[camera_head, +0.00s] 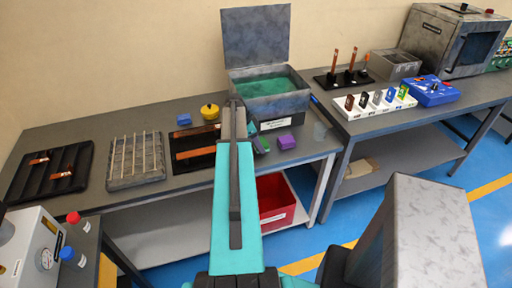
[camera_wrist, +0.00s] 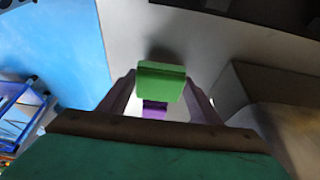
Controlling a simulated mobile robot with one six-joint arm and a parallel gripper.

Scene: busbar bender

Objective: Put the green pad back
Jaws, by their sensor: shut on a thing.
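The green pad (camera_wrist: 161,82) sits between the two fingers of my gripper (camera_wrist: 160,100) in the wrist view, and the gripper is shut on it. In the head view the green pad (camera_head: 262,146) shows as a small patch beside my arm, near the table's front edge. The arm hides most of the gripper there. A purple block (camera_head: 286,142) lies on the table just to the right of the pad. A purple patch (camera_wrist: 155,109) also shows below the pad in the wrist view. I cannot tell the gap between pad and tabletop.
A grey box (camera_head: 284,106) with a raised lid and green contents stands behind the gripper. A yellow knob (camera_head: 210,111), a blue block (camera_head: 184,119) and a dark tray (camera_head: 192,160) are to the left. A red bin (camera_head: 276,198) is below.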

